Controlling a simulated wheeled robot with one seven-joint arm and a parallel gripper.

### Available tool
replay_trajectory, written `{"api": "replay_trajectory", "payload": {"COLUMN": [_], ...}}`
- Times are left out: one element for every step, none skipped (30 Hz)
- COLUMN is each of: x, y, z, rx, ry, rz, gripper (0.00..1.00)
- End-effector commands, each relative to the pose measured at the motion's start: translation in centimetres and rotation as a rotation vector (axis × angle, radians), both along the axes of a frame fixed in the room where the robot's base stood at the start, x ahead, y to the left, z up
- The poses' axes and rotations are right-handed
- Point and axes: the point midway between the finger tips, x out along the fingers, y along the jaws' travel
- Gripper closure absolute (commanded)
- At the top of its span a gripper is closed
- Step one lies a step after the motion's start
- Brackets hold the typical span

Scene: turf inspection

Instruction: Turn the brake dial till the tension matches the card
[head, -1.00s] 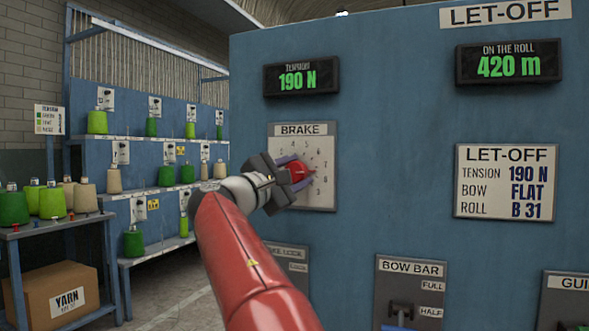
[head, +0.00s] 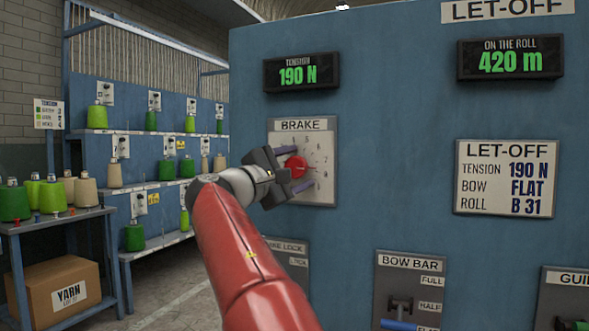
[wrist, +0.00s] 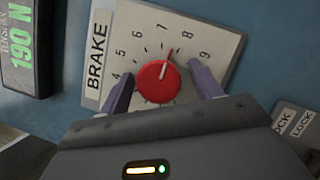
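The round red brake dial (head: 295,167) sits on the pale BRAKE plate (head: 322,192). In the wrist view, the dial (wrist: 157,84) has its white line pointing between the 7 and the 8. My gripper (head: 302,167) is open, with one purple finger on each side of the dial and a gap to it. In the wrist view both fingers stand clear of the dial. The tension display (head: 300,74) reads 190 N in green. The LET-OFF card (head: 507,178) lists tension 190 N, bow FLAT and roll B 31.
The ON THE ROLL display (head: 510,60) reads 420 m. Below are the brake lock plate (head: 298,277), the BOW BAR lever (head: 401,305) and a partly cut-off guide plate (head: 568,285). Yarn racks (head: 150,145), a table of cones (head: 55,223) and a YARN box (head: 62,290) stand at left.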

Motion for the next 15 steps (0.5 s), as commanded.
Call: {"api": "replay_trajectory", "payload": {"x": [0.0,0.0,0.0,0.0,0.0,0.0,0.0,-0.1,-0.2,-0.4,-0.6,-1.0,-1.4,-1.8,-2.3], "y": [0.0,0.0,0.0,0.0,0.0,0.0,0.0,0.1,0.2,0.4,0.6,1.0,1.3,1.6,2.1], "z": [0.0,0.0,0.0,0.0,0.0,0.0,0.0,0.0,-0.1,-0.1,-0.2,-0.4,-0.5,-0.6,-0.8], "rx": [0.0,0.0,-0.001,-0.001,-0.001,-0.001,-0.001,-0.001,-0.001,0.0,0.0,-0.002,-0.001,-0.002,-0.001], "ry": [0.0,0.0,-0.001,-0.001,-0.001,-0.001,-0.001,-0.001,-0.001,0.0,0.0,-0.001,-0.001,-0.001,-0.001], "rz": [0.0,0.0,0.0,0.0,0.0,0.0,0.0,0.0,0.0,0.001,0.001,0.003,0.004,0.003,0.004], "gripper": [0.36,0.36,0.36,0.36,0.36,0.36,0.36,0.36,0.36,0.36,0.36,0.36,0.36,0.36,0.36]}}
